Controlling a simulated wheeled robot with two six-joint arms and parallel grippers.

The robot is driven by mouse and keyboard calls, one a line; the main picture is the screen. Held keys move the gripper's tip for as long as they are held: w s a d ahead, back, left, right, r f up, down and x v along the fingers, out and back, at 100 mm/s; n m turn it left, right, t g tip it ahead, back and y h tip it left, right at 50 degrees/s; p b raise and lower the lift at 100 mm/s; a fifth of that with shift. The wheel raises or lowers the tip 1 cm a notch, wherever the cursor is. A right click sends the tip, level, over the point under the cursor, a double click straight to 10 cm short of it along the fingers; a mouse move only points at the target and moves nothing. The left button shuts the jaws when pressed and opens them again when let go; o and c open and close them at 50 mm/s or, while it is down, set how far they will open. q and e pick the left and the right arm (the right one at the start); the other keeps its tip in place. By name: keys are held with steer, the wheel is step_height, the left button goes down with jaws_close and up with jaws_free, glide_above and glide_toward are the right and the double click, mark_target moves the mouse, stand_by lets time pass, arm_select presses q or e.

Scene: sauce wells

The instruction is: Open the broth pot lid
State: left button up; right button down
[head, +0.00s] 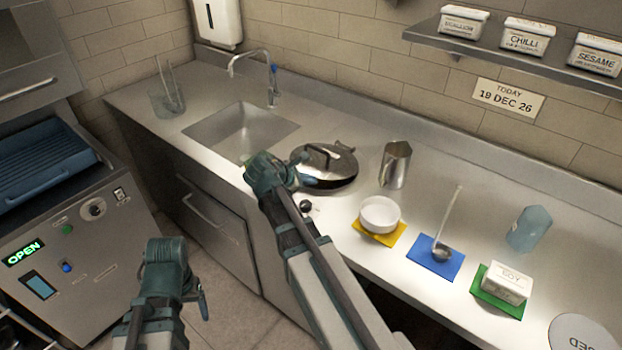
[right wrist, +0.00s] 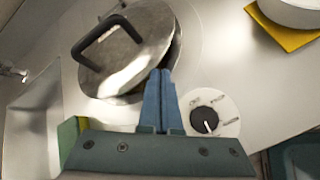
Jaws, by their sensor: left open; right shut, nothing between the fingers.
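The broth pot's round metal lid (head: 325,160) with its dark bar handle (head: 344,153) is on the counter's built-in pot, right of the sink. In the right wrist view the lid (right wrist: 120,60) looks askew, with a dark gap along its right edge. My right gripper (head: 298,170) is shut and empty, close to the near left side of the lid; its blue fingertips (right wrist: 160,78) point at the lid's near edge. Whether they touch it is unclear. My left gripper (head: 190,292) is open, low in front of the counter, away from the pot.
A control knob (right wrist: 204,118) is right of my right fingers. Right of the pot stand a metal cup (head: 396,165), a white bowl (head: 380,214), a ladle (head: 443,245) on a blue mat and a soy box (head: 507,283). The sink (head: 240,130) is to the left.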

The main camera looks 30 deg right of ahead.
mark_target(311, 167)
steer(key=n+h+b, duration=0.1)
steer(key=b, duration=0.1)
steer(key=w+a+f+n+t+h+b, duration=0.1)
steer(key=b, duration=0.1)
steer(key=n+h+b, duration=0.1)
steer(key=b, duration=0.1)
steer(key=shift+w+a+f+n, duration=0.2)
steer(key=shift+f+n, duration=0.1)
steer(key=a+n+h+b, duration=0.1)
steer(key=w+a+r+n+t+h+b, duration=0.1)
steer(key=b, duration=0.1)
steer(key=a+n+t+h+b, duration=0.1)
steer(key=b, duration=0.1)
steer(key=shift+w+r+n+h, duration=0.2)
steer(key=shift+r+n+h, duration=0.1)
steer(key=shift+n+h, duration=0.1)
steer(key=shift+a+r+n+t+b, duration=0.3)
steer(key=shift+a+r+t+b, duration=0.05)
steer(key=shift+t+b, duration=0.15)
steer(key=shift+w+d+r, duration=0.15)
arm_select(q)
step_height(311, 167, down, 13)
steer(key=shift+f+p, duration=0.15)
steer(key=shift+p, duration=0.15)
arm_select(e)
steer(key=x, duration=0.9)
steer(key=shift+d, duration=0.35)
